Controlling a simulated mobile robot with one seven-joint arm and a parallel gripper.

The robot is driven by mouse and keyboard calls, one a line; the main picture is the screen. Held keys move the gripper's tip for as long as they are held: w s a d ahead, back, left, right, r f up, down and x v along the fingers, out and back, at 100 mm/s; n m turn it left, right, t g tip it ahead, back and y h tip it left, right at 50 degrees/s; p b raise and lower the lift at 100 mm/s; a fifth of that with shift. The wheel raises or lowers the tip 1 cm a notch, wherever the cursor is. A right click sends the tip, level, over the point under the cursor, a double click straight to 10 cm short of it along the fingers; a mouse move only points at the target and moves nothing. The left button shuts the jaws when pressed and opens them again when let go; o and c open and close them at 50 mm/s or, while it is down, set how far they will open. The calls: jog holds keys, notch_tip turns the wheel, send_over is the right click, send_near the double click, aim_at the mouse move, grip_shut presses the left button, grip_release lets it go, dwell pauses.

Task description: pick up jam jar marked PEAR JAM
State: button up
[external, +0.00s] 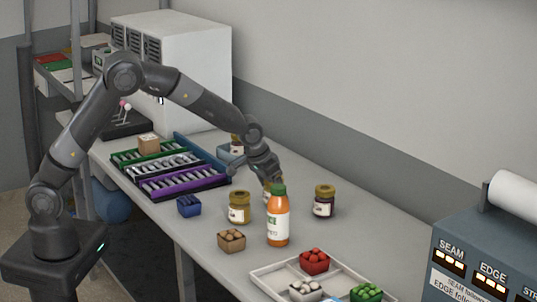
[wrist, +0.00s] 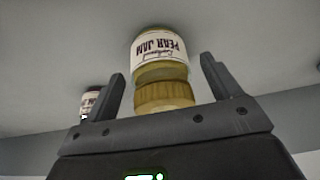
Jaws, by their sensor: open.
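The jar marked PEAR JAM (wrist: 160,50), with yellowish contents, a white label and a golden lid, stands between the fingers of my gripper (wrist: 163,72) in the wrist view. It appears upside down there. My gripper is open, with one finger on each side of the jar and gaps showing. In the external view my gripper (external: 269,179) is low over the table, behind an orange bottle (external: 278,222).
A yellowish jar (external: 239,208) stands left of the bottle, and a dark jar (external: 324,202) stands right. A brown punnet (external: 231,241), a blue box (external: 189,206) and a divided tray (external: 262,273) are nearer. Coloured racks (external: 183,184) lie left. The table's back right is clear.

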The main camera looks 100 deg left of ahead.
jog(key=shift+w+a+f, duration=0.15)
jog(key=shift+a+f, duration=0.1)
jog(key=shift+f, duration=0.4)
jog(key=shift+c, duration=0.2)
jog(key=c, duration=1.2)
jog(key=shift+r, duration=0.1)
jog(key=shift+c, duration=0.4)
jog(key=shift+r, duration=0.1)
